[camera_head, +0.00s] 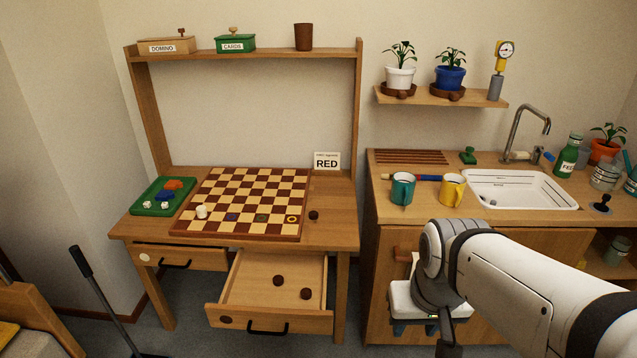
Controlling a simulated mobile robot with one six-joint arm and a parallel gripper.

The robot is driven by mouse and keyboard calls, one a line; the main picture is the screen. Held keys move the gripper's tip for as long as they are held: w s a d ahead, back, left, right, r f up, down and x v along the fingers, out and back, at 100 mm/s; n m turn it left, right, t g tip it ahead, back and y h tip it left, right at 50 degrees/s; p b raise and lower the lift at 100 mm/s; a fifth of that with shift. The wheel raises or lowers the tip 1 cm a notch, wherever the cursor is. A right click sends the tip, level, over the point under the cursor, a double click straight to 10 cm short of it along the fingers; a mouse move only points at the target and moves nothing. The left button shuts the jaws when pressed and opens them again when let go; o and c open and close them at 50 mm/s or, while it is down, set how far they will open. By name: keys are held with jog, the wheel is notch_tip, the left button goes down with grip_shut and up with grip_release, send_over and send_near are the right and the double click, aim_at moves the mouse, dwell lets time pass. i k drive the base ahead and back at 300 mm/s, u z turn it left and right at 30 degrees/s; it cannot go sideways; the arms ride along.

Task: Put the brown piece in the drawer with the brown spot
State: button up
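A brown piece (314,215) lies on the table top (335,235), just right of the checkerboard (243,203). The drawer with the brown spot (268,320) is pulled open below the table's front edge; the spot is at the left of its front. Two brown pieces, one at the middle (278,281) and one further right (306,294), lie inside it. My gripper (449,347) hangs low at the bottom edge, right of the open drawer and well away from the brown piece. It is partly cut off, and its fingers do not show clearly.
Left of the open drawer is a drawer with a white spot (180,257). A white piece (201,212) stands on the board. A green tray (163,196) holds dice and coloured pieces. A RED card (327,162) stands behind the brown piece. The sink counter (425,211) is at right.

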aim_at(281, 271)
jog(key=z, duration=0.05)
jog(key=i, duration=1)
jog(key=u, duration=0.05)
